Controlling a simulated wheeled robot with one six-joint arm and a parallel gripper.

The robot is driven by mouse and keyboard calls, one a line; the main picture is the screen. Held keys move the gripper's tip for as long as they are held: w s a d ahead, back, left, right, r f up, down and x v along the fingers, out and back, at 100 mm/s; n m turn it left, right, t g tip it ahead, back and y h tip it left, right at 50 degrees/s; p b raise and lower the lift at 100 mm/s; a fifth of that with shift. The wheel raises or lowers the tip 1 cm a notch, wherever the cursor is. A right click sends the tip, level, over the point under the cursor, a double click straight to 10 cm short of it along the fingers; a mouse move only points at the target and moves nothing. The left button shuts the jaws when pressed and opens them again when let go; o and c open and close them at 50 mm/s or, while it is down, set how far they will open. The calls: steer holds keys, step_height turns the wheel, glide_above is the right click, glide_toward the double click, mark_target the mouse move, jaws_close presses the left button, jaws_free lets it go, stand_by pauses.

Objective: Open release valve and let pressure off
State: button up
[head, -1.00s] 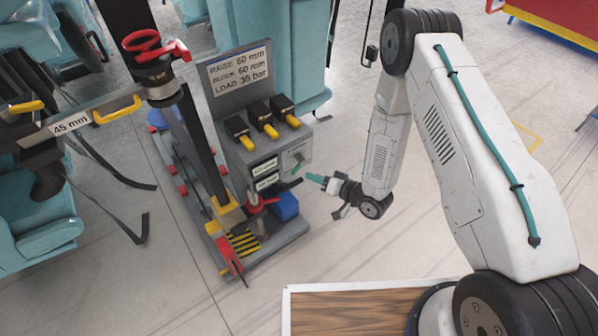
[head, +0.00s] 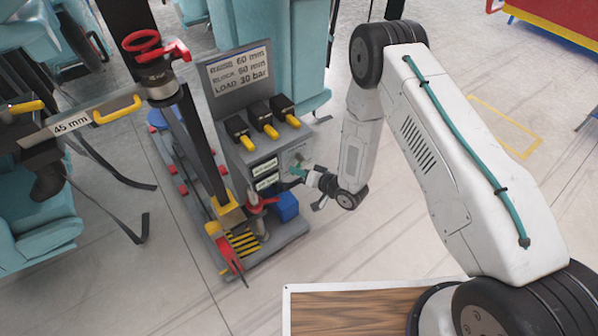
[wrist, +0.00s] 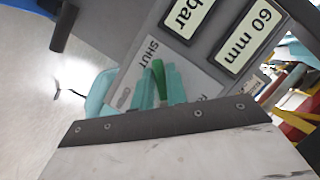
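The release valve is a green lever (wrist: 158,75) on a pale plate marked SHUT on the front of the grey control unit. It points toward SHUT in the wrist view. My gripper (wrist: 160,90) has its two teal fingertips at the lever, one on each side, with the lever in the gap between them. I cannot tell whether either finger touches it. In the head view my gripper (head: 300,173) reaches the plate from the right, and the lever is mostly hidden there. Two pale readouts sit beside the plate: one shows 60 mm (wrist: 250,35), the other (wrist: 188,16) ends in bar.
Several yellow-tipped black levers (head: 267,125) stand on top of the unit, below a sign (head: 239,75) with RAISE, BLOCK and LOAD values. A blue box (head: 286,206) and a red-handled part (head: 262,203) sit low in front. Open floor lies to the right.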

jaws_close()
steer(key=shift+w+d+n+t+h, duration=0.6)
steer(key=shift+n+h, duration=0.55)
steer(key=shift+n, duration=0.9)
steer(key=shift+w+d+n+t+h, duration=0.3)
steer(key=shift+d+n+t+h, duration=0.65)
steer(key=shift+n, duration=1.15)
steer(key=shift+w+d+n+t+h, duration=0.55)
steer(key=shift+n+h, duration=0.75)
steer(key=shift+n, duration=0.75)
steer(key=shift+t, duration=0.3)
